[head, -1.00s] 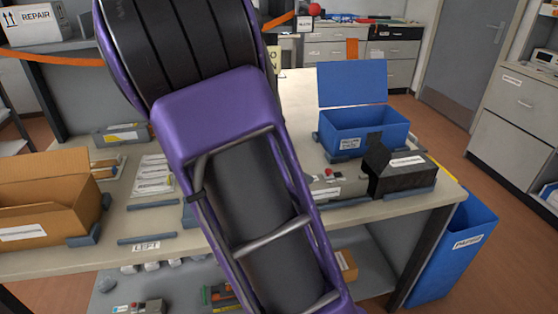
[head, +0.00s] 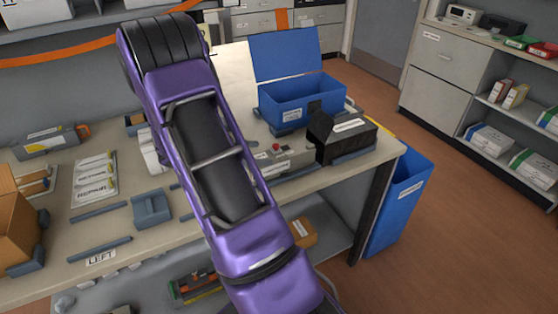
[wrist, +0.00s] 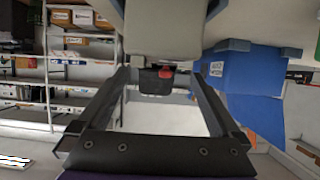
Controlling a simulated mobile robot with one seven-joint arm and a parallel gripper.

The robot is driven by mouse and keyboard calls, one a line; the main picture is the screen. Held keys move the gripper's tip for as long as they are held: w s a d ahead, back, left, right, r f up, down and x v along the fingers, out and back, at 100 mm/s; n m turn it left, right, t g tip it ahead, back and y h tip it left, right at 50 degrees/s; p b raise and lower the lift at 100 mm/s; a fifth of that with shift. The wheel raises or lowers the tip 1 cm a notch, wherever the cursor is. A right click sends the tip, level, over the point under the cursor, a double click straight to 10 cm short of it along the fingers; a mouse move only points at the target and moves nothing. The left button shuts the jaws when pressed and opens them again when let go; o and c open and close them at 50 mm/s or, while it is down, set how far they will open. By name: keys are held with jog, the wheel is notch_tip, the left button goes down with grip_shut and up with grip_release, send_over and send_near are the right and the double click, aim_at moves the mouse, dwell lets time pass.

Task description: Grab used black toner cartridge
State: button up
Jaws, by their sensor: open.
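I cannot pick out a used black toner cartridge for certain. In the head view a dark grey cartridge-like unit (head: 50,141) with an orange end lies at the left back of the workbench (head: 225,213). My gripper (wrist: 160,90) shows in the wrist view with its two dark fingers wide apart and nothing held between them. Beyond the fingers is a pale grey body with a black part and a red piece (wrist: 166,71). My purple arm crosses the head view and hides the bench behind it; the gripper is not clearly visible there.
An open blue box (head: 300,97) and a black box (head: 342,136) stand at the bench's right end. A grey unit with a red knob (head: 287,160) is beside them. A cardboard box (head: 15,230) is at left; a blue bin (head: 392,215) stands right. Floor at right is clear.

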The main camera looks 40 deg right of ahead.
aim_at(279, 152)
jog(key=p+x, duration=0.1)
jog(key=x, duration=0.6)
jog(key=shift+s+d, duration=0.15)
jog(key=shift+d, duration=0.2)
jog(key=shift+r, duration=0.1)
grip_shut()
